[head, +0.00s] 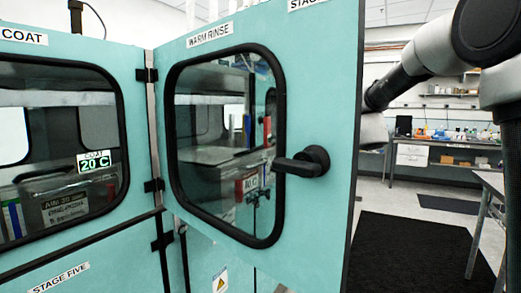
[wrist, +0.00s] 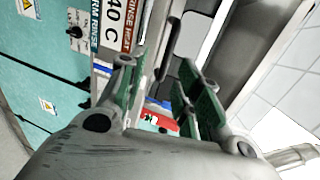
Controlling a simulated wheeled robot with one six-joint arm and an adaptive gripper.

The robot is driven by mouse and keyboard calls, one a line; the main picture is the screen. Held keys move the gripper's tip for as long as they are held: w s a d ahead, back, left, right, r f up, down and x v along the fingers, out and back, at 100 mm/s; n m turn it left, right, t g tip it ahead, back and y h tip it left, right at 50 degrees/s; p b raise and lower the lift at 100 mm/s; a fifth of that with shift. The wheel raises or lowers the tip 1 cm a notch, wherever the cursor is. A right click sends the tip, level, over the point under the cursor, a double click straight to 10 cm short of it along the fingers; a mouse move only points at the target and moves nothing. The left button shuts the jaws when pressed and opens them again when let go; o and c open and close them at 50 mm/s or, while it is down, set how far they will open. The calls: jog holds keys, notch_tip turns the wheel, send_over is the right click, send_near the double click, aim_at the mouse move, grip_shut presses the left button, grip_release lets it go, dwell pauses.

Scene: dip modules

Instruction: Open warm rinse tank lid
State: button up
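The teal warm rinse door (head: 330,90) stands swung open in the head view, with a black handle (head: 303,162). Whether that lid is raised is unclear. My arm reaches behind the door at the right, which hides my gripper there. In the wrist view my gripper (wrist: 156,66) is open, its green-padded fingers apart with nothing clearly held between them. The 40 C rinse heat label (wrist: 112,28) lies beyond the left finger.
The closed coat cabinet (head: 140,45) adjoins on the left. The open door's edge stands close to my arm. A dark floor mat (head: 410,250) and a table (head: 490,182) are at the right. Red and blue items (wrist: 165,118) show between the fingers.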

jog(key=x, duration=0.5)
jog(key=r+x, duration=0.1)
jog(key=x, duration=0.2)
jog(key=shift+w+a, duration=0.1)
jog(key=shift+w, duration=0.05)
grip_shut()
